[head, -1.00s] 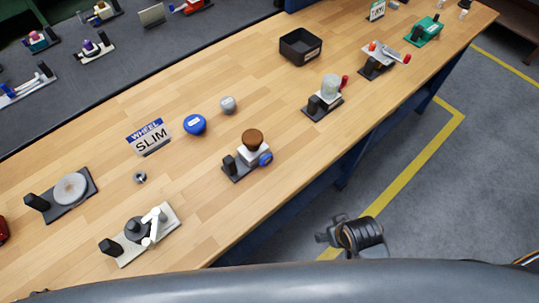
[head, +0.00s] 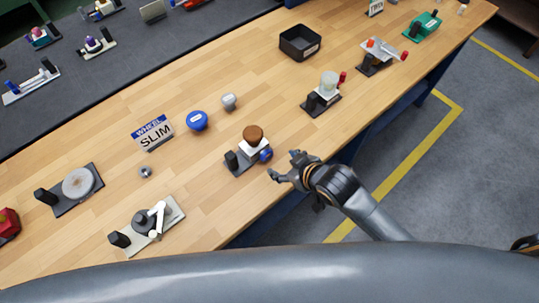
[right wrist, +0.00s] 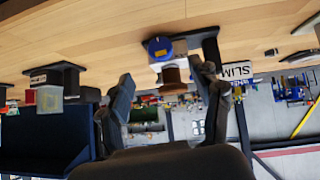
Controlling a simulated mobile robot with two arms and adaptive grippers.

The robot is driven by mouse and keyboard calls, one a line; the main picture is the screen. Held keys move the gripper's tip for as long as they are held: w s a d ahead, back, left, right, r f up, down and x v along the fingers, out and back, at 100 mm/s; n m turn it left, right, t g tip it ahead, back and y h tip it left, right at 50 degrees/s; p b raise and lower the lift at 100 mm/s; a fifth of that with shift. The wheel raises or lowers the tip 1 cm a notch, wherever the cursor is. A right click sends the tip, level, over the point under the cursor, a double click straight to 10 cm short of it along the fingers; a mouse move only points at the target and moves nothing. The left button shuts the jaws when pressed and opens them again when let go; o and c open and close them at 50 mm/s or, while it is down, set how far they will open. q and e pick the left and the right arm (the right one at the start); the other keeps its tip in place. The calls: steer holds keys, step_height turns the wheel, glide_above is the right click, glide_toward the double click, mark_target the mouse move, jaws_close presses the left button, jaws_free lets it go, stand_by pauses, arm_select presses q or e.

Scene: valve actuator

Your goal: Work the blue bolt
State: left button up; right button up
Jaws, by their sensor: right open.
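The blue bolt (head: 265,155) sticks out from the right side of a small white block with a round brown knob (head: 252,133) on top. The block stands on a dark base plate on the wooden bench. My right gripper (head: 285,167) is open and empty, just right of the blue bolt at the bench's front edge, its fingers pointing at it and a gap between them. In the upside-down right wrist view the round face of the blue bolt (right wrist: 158,48) shows beyond the open fingers, with the brown knob below it. My left gripper is not in view.
A fixture with a clear cup and red handle (head: 329,84) stands to the right. A loose blue disc (head: 197,121) and a grey knob (head: 229,101) lie behind. A white-handled valve fixture (head: 150,223) stands front left.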

mark_target(268, 157)
steer(key=p+x, duration=0.1)
steer(key=x, duration=0.9)
steer(key=shift+c, duration=0.4)
steer(key=c, duration=1.1)
steer(key=shift+a, duration=0.1)
